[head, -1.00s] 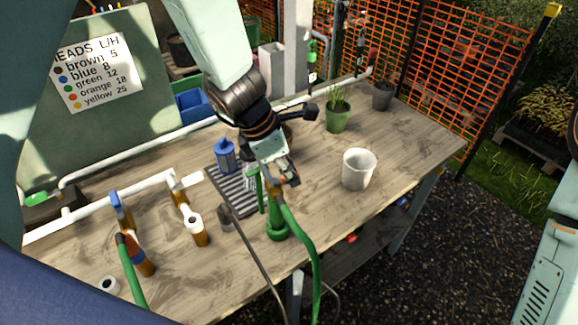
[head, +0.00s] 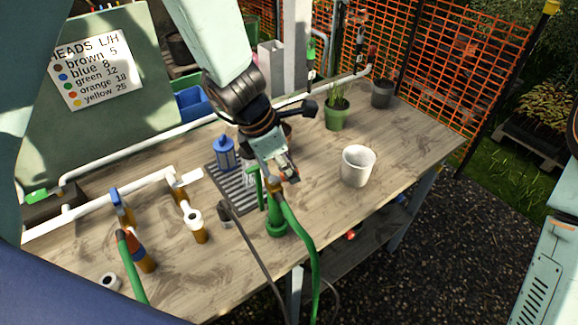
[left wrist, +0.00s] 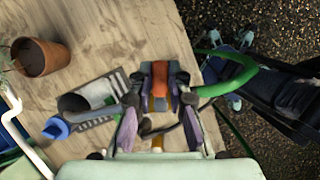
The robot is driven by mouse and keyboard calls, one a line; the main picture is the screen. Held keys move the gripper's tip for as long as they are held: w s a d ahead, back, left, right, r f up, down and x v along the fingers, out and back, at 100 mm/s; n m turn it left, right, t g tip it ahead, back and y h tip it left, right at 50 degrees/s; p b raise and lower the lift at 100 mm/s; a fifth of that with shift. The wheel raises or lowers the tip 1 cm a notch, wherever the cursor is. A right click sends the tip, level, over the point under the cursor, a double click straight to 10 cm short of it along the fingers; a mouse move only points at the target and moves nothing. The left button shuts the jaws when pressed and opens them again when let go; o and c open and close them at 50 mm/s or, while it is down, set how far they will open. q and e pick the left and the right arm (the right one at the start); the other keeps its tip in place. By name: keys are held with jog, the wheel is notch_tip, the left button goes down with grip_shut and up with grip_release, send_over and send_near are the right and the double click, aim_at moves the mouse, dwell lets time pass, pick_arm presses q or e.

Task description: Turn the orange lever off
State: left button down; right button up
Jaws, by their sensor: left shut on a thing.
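My left gripper (head: 286,172) reaches down over the bench to the top of a green standpipe (head: 277,226), where a green hose joins. In the left wrist view the left gripper (left wrist: 160,112) has its two fingers on either side of an orange piece (left wrist: 160,78), which I take to be the orange lever. The gripper is shut on it. In the head view the gripper hides most of the lever, so its angle cannot be told. My right gripper is not in view.
A white pot (head: 357,167) stands right of the gripper, a green plant pot (head: 337,117) behind. A blue lantern-like object (head: 225,152) stands near a slatted tray (head: 232,189). A blue-handled tap (head: 117,198) and white pipes are at the left. The bench's right part is mostly clear.

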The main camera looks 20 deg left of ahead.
pick_arm(q)
jog(key=c, duration=1.3)
grip_release()
jog(key=v, duration=1.2)
jog(key=shift+s, duration=0.1)
